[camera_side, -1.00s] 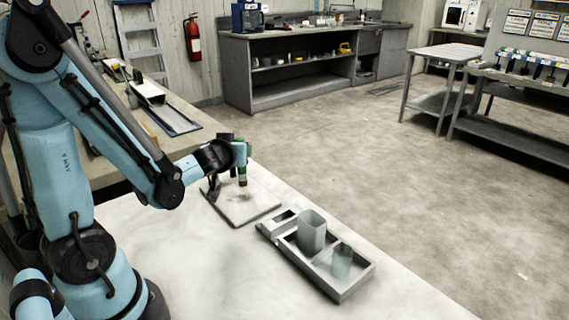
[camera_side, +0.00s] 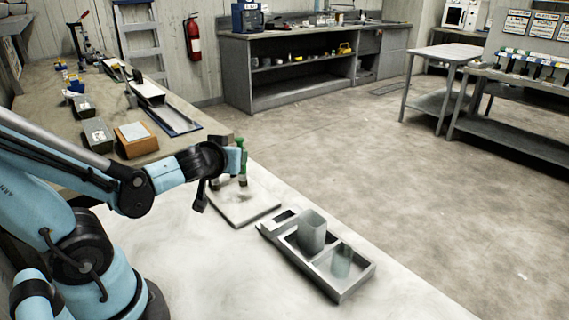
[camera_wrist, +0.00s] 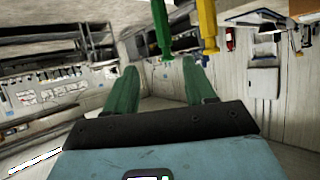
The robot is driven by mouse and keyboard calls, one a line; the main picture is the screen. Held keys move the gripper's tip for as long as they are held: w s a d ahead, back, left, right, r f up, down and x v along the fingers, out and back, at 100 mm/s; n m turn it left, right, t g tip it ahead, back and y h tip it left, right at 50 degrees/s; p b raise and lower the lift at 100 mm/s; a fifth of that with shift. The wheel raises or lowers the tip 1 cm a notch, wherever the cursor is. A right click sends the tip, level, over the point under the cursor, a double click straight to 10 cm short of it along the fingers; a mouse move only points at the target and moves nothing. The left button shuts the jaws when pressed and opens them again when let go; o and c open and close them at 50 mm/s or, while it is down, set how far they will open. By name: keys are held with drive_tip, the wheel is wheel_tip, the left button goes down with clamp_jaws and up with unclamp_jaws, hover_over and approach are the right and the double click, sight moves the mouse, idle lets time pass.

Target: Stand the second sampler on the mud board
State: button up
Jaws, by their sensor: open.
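My gripper (camera_side: 241,152) is open, its green fingers apart and empty in the wrist view (camera_wrist: 160,72). A green sampler (camera_wrist: 160,28) and a yellow sampler (camera_wrist: 207,22) show side by side at the top of the wrist view, beyond the fingertips and clear of them. In the side view a green sampler (camera_side: 243,178) stands upright at the far part of the mud board (camera_side: 250,212), just below my gripper. A second dark foot (camera_side: 216,184) shows on the board to its left; my wrist hides the part above it.
A grey tray (camera_side: 347,293) holds a tall grey cup (camera_side: 311,234) and a clear glass-like cup (camera_side: 341,262), right of the board. The white table is clear in front. A side bench at left carries boxes (camera_side: 136,139) and a long trough (camera_side: 149,92).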

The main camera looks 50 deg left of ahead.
drive_tip(key=s+d+m+g+h, duration=0.2)
drive_tip(key=d+m+h, duration=0.6)
drive_tip(key=d, duration=0.6)
drive_tip(key=shift+f+h, duration=0.15)
drive_tip(key=shift+h, duration=0.25)
drive_tip(key=shift+s+a, duration=0.1)
